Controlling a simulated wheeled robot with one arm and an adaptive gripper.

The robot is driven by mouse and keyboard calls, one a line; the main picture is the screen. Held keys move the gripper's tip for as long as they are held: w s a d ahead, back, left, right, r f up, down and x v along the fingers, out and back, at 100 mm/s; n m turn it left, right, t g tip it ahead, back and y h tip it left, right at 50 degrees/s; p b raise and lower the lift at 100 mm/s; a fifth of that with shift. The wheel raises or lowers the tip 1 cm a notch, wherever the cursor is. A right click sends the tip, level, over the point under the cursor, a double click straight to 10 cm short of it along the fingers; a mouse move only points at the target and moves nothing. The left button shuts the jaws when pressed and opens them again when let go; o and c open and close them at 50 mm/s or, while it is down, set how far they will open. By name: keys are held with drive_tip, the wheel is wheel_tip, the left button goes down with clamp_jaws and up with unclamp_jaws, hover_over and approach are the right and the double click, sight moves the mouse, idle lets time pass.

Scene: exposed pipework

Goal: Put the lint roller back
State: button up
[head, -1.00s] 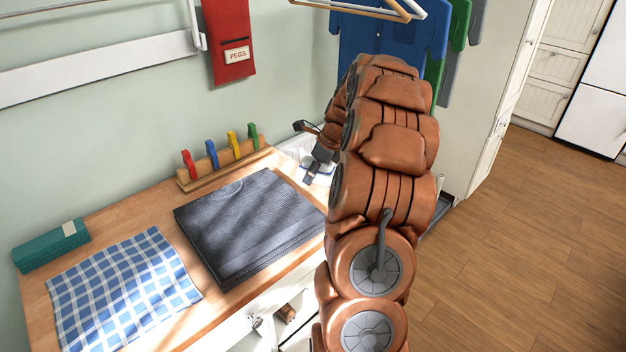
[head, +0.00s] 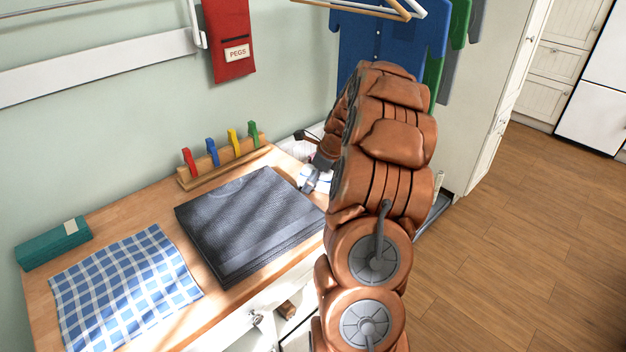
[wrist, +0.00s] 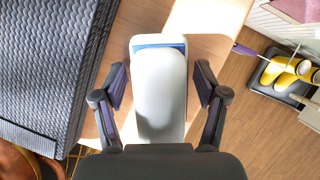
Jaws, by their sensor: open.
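My gripper (wrist: 161,76) is open in the wrist view, one finger on each side of a smooth white rounded object (wrist: 160,95) with a blue strip at its far end. Neither finger clearly touches it. I cannot tell whether it is the lint roller. A purple handle-like piece (wrist: 243,49) sticks out past the counter edge, right of the right finger; what it belongs to is unclear. In the head view my gripper (head: 310,180) is low over the counter's right end, partly hidden by my arm. No lint roller can be made out clearly there.
A folded dark cloth (head: 245,225) lies left of my gripper on the wooden counter (head: 105,222). A checked cloth (head: 125,290), teal box (head: 52,243) and peg rack (head: 222,162) are further left. Yellow boots (wrist: 285,70) stand on a floor tray. Shirts (head: 390,40) hang behind my arm.

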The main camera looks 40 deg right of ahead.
drive_tip(key=b+v, duration=0.2)
drive_tip(key=v, duration=1)
drive_tip(key=shift+r+b, duration=0.1)
drive_tip(key=shift+b, duration=0.2)
drive_tip(key=s+a+n+g, duration=0.25)
drive_tip(key=a+n, duration=0.55)
drive_tip(key=a, duration=0.6)
drive_tip(key=s+a+n+g, duration=0.1)
drive_tip(key=s+a+n, duration=0.3)
drive_tip(key=a+n, duration=0.75)
drive_tip(key=s+a+f+n+g, duration=0.1)
drive_tip(key=s+a+f+n, duration=0.1)
drive_tip(key=s+a+n, duration=0.4)
drive_tip(key=s+a+f+n+g+h, duration=0.1)
drive_tip(key=s+a+n, duration=0.5)
drive_tip(key=s, duration=0.8)
drive_tip(key=shift+s+a+f+h, duration=0.2)
drive_tip(key=shift+a+f+h, duration=0.1)
drive_tip(key=shift+a+f, duration=0.45)
drive_tip(key=shift+d+g, duration=0.1)
drive_tip(key=shift+g, duration=0.15)
drive_tip(key=shift+d, duration=0.1)
